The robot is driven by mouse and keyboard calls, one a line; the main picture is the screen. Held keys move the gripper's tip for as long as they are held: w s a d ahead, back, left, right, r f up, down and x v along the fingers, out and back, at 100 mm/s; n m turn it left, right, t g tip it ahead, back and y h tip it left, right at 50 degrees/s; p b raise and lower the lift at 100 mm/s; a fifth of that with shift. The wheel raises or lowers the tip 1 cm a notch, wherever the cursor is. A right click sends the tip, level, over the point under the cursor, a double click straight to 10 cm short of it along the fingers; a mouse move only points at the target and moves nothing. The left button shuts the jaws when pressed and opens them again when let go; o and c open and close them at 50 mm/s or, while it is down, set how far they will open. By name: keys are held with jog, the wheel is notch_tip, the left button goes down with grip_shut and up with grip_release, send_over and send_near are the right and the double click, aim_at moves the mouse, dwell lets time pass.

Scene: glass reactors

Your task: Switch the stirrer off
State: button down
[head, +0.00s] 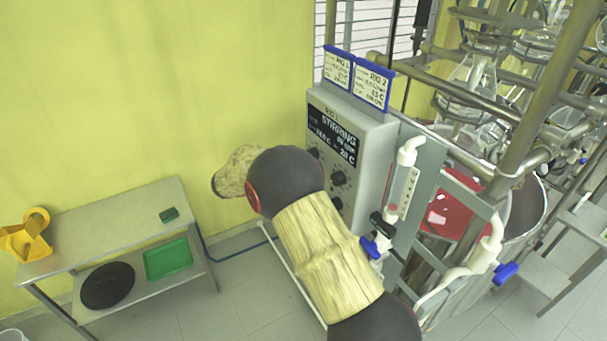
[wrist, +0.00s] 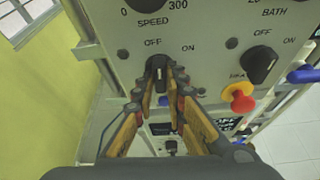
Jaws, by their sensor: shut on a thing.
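The grey control box (head: 385,135) stands right of centre in the head view, its display reading STIRRING. In the wrist view its front panel (wrist: 205,25) shows a black rotary switch (wrist: 157,64) below the SPEED scale, with OFF above it and ON to its upper right. My gripper (wrist: 161,82) is shut on this switch, one finger on each side. The fingers hide part of it, and I cannot tell clearly which way it points.
Right of the switch are a black heat knob (wrist: 259,64) and a red-and-yellow emergency button (wrist: 239,97). A side table (head: 110,230) is at the left. Floor between is open.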

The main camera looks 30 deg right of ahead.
jog(key=shift+n+g+p, duration=0.3)
jog(key=shift+n+p, duration=0.1)
jog(key=shift+p, duration=0.1)
jog(key=c, duration=1.8)
grip_release()
jog(key=shift+d, duration=0.1)
jog(key=v, duration=1.2)
